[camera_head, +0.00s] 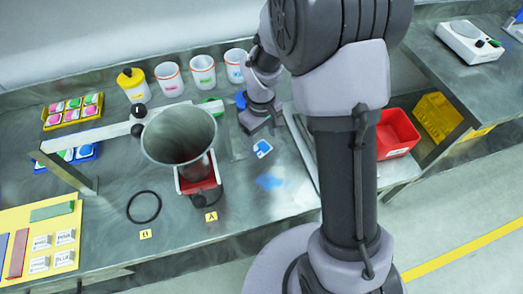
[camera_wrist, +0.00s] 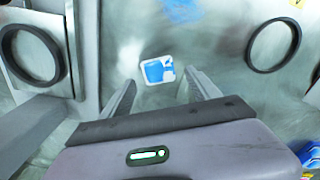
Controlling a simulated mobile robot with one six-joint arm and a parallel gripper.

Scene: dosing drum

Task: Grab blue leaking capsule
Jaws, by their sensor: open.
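A small white, rounded-square piece with blue on it (camera_head: 262,148) lies on the grey metal bench, and it also shows in the wrist view (camera_wrist: 157,70). I take it for the blue capsule, but it is too small to be sure. A blue smear (camera_head: 269,181) lies on the bench nearer the front edge; part of it shows at the top of the wrist view (camera_wrist: 182,10). My gripper (camera_head: 262,127) is open and empty above the bench, just behind the piece. In the wrist view the piece lies just beyond the gap between my two fingers (camera_wrist: 165,87).
A metal funnel drum (camera_head: 180,135) stands left of my gripper, with a black ring (camera_head: 144,207) in front. White cups (camera_head: 203,72) and a yellow jar (camera_head: 133,84) line the back. A red bin (camera_head: 396,134) stands right. A blue tray (camera_head: 68,157) holds capsules at left.

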